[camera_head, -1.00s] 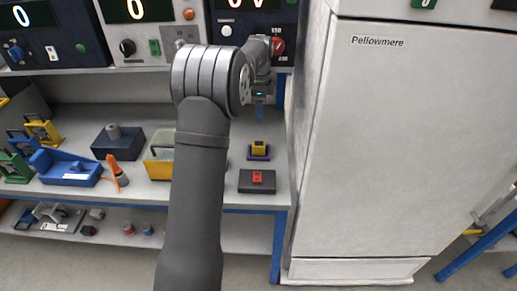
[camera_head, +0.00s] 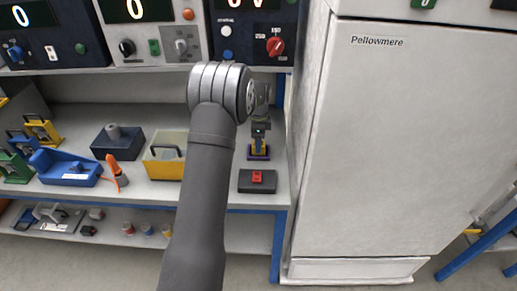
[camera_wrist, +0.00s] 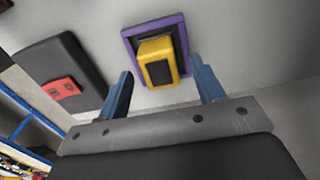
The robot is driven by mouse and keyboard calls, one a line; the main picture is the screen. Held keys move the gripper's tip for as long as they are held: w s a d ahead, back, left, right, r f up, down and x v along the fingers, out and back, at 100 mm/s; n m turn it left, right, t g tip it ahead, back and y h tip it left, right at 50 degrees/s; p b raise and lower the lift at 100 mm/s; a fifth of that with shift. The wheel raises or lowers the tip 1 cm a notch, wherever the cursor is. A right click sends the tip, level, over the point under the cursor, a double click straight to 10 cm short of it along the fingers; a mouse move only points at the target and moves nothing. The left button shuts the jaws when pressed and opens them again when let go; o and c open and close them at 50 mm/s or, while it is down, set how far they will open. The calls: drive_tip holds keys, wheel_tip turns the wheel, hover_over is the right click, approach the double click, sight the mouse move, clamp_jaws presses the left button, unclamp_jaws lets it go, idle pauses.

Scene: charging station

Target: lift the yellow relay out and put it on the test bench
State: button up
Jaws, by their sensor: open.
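The yellow relay (camera_wrist: 160,62) has a dark face and sits in a purple-rimmed base (camera_wrist: 127,43) on the bench shelf. My gripper (camera_wrist: 160,72) is open and empty, with its two blue fingers apart. In the wrist view the relay shows between and beyond the fingertips; I cannot tell whether they touch it. In the head view my gripper (camera_head: 259,142) is above the relay and hides most of it; the purple base (camera_head: 259,157) shows below. Which surface is the test bench I cannot tell for sure.
A dark block with a red part (camera_head: 257,181) lies in front of the relay. A white cabinet (camera_head: 380,150) stands close on the right.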

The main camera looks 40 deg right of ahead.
wheel_tip(320, 180, down, 2)
drive_tip(key=shift+f, duration=0.25)
drive_tip(key=c, duration=1.1)
wheel_tip(320, 180, up, 9)
drive_tip(key=s+a+r, duration=0.1)
drive_tip(key=a+r, duration=0.1)
drive_tip(key=a, duration=0.5)
drive_tip(key=w+a+f, duration=0.1)
drive_tip(key=w+f, duration=0.1)
drive_tip(key=w, duration=0.1)
drive_tip(key=w+a+f, duration=0.1)
drive_tip(key=w+f, duration=0.1)
drive_tip(key=w, duration=0.2)
drive_tip(key=w+a+f, duration=0.1)
drive_tip(key=w+f, duration=0.2)
drive_tip(key=shift+w+a+f, duration=0.1)
drive_tip(key=shift+w+a, duration=0.05)
drive_tip(key=shift+w, duration=0.15)
drive_tip(key=shift+f, duration=1.95)
